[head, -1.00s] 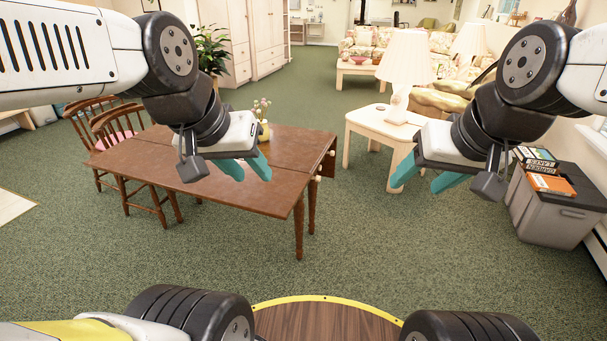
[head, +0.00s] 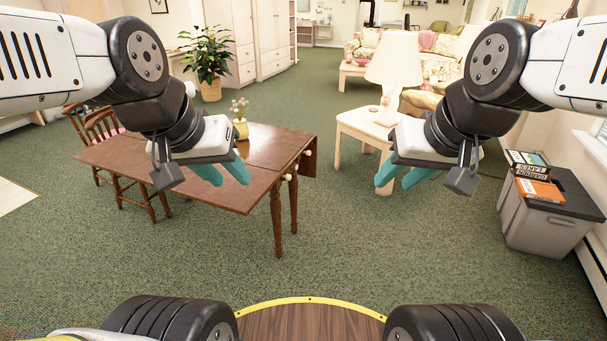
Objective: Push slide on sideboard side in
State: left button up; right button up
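A brown wooden table (head: 235,190) with turned legs stands ahead, left of centre; it may be the sideboard. Pale knobs (head: 290,177) show along its right end, under the top; I cannot tell how far any slide there sticks out. My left gripper (head: 222,181) is open and empty, appearing in front of the table top. My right gripper (head: 401,181) is open and empty, right of the table and in front of a cream side table (head: 355,125). Neither gripper visibly touches anything. Part of the table top is hidden by my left gripper.
A yellow flower vase (head: 240,129) stands on the table; wooden chairs (head: 98,128) stand at its left. A lamp (head: 394,62) is on the side table. A grey bin (head: 550,218) with books (head: 535,175) stands at right. Green carpet (head: 340,245) is clear ahead.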

aim_at(288, 177)
jog(key=z, duration=4.9)
jog(key=j+z, duration=0.1)
jog(key=z, duration=0.35)
jog(key=k+z, duration=0.1)
jog(key=z, duration=0.85)
jog(key=k+z, duration=0.15)
jog(key=z, duration=0.75)
jog(key=k+l+z, duration=0.1)
jog(key=z, duration=0.35)
jog(key=k+z, duration=0.1)
jog(key=z, duration=0.4)
jog(key=l+z, duration=0.15)
jog(key=z, duration=0.3)
jog(key=k+l+z, duration=0.1)
jog(key=z, duration=0.35)
jog(key=l+z, duration=0.2)
jog(key=z, duration=0.2)
jog(key=l+z, duration=0.2)
jog(key=z, duration=0.25)
jog(key=l+z, duration=0.2)
jog(key=z, duration=0.2)
jog(key=i+l+z, duration=0.15)
jog(key=l, duration=0.3)
jog(key=i+l+z, duration=0.1)
jog(key=l, duration=0.3)
jog(key=i+l+z, duration=0.15)
jog(key=i+l, duration=0.15)
jog(key=k+j+z, duration=0.15)
jog(key=j, duration=0.25)
jog(key=k, duration=0.1)
